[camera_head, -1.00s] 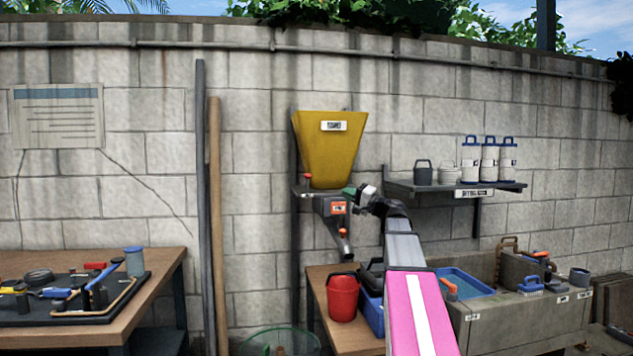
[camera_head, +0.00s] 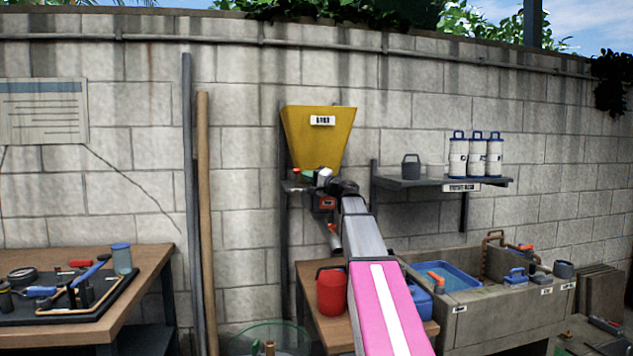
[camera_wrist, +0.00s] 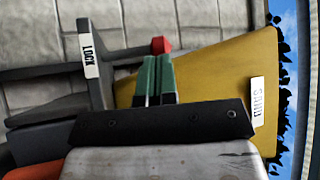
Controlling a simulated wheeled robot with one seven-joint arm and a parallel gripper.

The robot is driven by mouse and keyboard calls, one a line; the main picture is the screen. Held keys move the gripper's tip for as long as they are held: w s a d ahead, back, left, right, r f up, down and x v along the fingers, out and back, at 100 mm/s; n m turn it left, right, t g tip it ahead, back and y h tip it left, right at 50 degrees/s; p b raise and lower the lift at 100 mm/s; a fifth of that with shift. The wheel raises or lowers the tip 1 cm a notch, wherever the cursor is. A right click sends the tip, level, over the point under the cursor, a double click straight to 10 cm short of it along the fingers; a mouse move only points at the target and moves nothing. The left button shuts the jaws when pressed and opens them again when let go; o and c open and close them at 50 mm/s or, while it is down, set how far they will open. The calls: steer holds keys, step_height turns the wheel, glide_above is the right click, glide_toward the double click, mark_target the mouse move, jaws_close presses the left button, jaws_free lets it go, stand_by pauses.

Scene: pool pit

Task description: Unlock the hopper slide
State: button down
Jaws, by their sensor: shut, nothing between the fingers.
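The yellow hopper (camera_head: 318,135) hangs on the block wall with a white label. Its slide housing below, with an orange label (camera_head: 327,203), is partly hidden by my arm. A red knob (camera_head: 296,170) stands at the hopper's lower left; it also shows in the wrist view (camera_wrist: 161,45). My gripper (camera_head: 308,175), with green fingers (camera_wrist: 154,77), is shut and empty, just right of the knob in the head view. In the wrist view the fingertips point at the knob; whether they touch it I cannot tell. A "LOCK" tag (camera_wrist: 89,55) is on a dark bracket there.
An orange-tipped handle (camera_head: 333,228) hangs below the housing. A shelf (camera_head: 400,183) with white canisters is at right, above a stone sink (camera_head: 480,310). Two poles (camera_head: 204,220) lean left of the hopper.

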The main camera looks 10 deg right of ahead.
steer(key=shift+w+a+r, duration=0.15)
steer(key=shift+w+a, duration=0.2)
steer(key=shift+a, duration=0.05)
